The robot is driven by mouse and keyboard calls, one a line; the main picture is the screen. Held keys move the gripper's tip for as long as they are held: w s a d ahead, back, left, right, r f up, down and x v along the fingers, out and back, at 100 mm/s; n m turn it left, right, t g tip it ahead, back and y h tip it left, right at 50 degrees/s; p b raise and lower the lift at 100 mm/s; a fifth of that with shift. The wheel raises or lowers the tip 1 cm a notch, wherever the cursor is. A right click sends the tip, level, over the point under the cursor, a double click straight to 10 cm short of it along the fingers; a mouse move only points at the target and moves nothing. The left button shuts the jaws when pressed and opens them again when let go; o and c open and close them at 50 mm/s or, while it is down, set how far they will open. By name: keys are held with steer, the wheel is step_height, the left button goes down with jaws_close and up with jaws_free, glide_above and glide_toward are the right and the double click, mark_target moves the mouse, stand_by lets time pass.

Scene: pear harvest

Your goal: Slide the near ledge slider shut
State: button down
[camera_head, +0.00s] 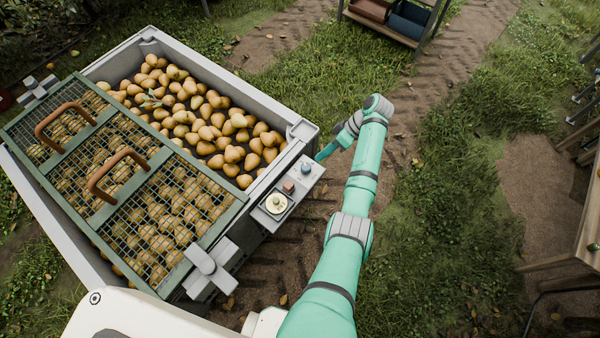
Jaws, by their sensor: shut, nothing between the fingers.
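A grey cross-shaped fitting (208,265) sits on the near end of the bin's right side, at the corner of the green mesh lid. A grey ledge (262,222) carries a round dial (276,203), a brown block (289,187) and a blue knob (306,168). I cannot tell for certain which of these parts is the near slider, or its position. My gripper (326,152) is at the far end of the ledge, close to the blue knob. It is shut and empty, pointing down and left. I cannot tell whether it touches anything.
The grey bin (222,74) holds many pears. The mesh lid (62,193) has two brown handles and covers its left part. Another cross-shaped fitting (38,88) is at the far left. Grass and dirt right of my arm are open. A wooden stand (580,250) is at the right edge.

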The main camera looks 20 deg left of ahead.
mark_target(289, 188)
steer(key=shift+a+f, duration=0.1)
steer(key=x, duration=1)
steer(key=shift+s, duration=0.15)
steer(key=shift+s+a, duration=0.15)
steer(key=shift+s, duration=0.45)
steer(key=shift+s+a, duration=0.2)
steer(key=shift+s, duration=0.35)
steer(key=shift+s+a, duration=0.25)
steer(key=shift+s, duration=0.45)
